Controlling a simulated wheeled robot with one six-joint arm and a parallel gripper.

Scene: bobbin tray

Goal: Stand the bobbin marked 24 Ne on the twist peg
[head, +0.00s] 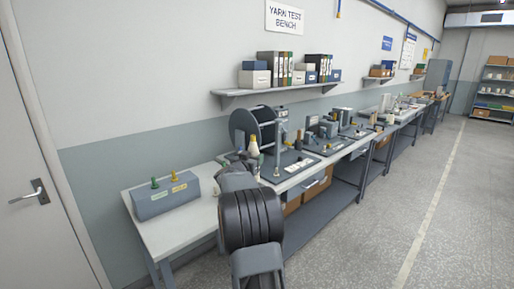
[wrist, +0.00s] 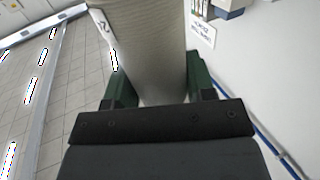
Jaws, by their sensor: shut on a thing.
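A cream yarn bobbin (wrist: 152,40) fills the middle of the wrist view, between the two green fingers of my gripper (wrist: 155,80), which is shut on it. A white label (wrist: 103,25) on its left side shows a partly cut-off mark that seems to start with 2. In the head view the bobbin (head: 253,146) shows small and about upright above my gripper (head: 247,160), over the bench.
A black reel (head: 265,122) and a dark base plate (head: 290,170) with instruments stand behind and right of my gripper. A wall shelf (head: 280,88) with binders hangs above. The white bench top (head: 180,233) is clear in front of the block.

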